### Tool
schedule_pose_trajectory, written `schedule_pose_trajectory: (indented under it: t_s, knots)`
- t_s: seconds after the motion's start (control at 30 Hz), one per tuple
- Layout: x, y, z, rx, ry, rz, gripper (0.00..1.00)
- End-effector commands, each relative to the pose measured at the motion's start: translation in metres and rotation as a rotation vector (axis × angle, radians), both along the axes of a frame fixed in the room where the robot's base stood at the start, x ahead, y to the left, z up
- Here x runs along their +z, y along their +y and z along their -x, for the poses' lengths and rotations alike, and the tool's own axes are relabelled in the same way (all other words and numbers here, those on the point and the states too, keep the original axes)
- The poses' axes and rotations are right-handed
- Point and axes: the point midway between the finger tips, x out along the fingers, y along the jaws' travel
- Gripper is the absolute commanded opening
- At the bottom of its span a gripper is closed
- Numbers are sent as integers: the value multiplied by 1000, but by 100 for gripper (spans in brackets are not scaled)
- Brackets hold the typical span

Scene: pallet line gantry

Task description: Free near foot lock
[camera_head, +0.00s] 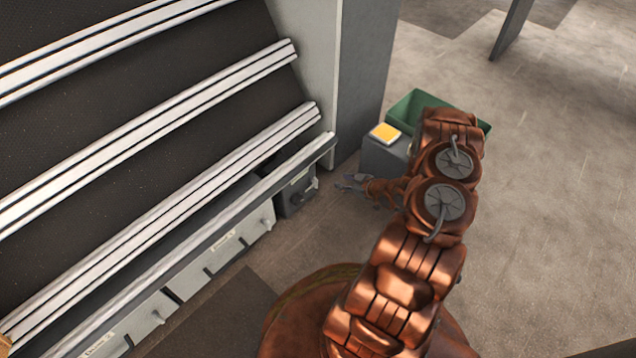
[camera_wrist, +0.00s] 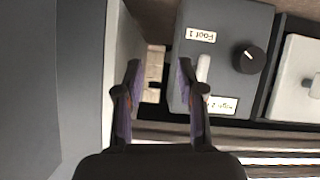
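A grey box (camera_head: 295,197) with a knob or handle on its face stands at the end of the conveyor, low near the floor. In the wrist view the box (camera_wrist: 228,30) appears inverted, with a label reading "Foot 1", a black round knob (camera_wrist: 249,58) and a pale upright lever (camera_wrist: 203,70). A second label by the lever is hard to read. My gripper (camera_head: 348,182) is to the right of this box and apart from it. In the wrist view my gripper (camera_wrist: 160,85) is open and empty, its right finger close below the lever in the picture; I cannot tell if they touch.
A pale unit (camera_wrist: 295,80) adjoins the box; several such labelled units (camera_head: 243,240) line the conveyor's lower edge. A grey pedestal (camera_head: 378,158) with a yellow-topped button (camera_head: 385,132) and a green bin (camera_head: 407,104) stand beyond my arm. Floor at right is clear.

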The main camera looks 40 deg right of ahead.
Motion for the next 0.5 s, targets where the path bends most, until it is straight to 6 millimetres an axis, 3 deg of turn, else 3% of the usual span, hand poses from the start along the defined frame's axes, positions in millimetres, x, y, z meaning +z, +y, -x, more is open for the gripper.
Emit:
schedule_pose_trajectory:
  t_s: [0.17, 0.5]
  knots:
    - [-11, 27, 11, 3, -175, -119, 39]
    - [3, 59, 25, -11, -438, -265, 39]
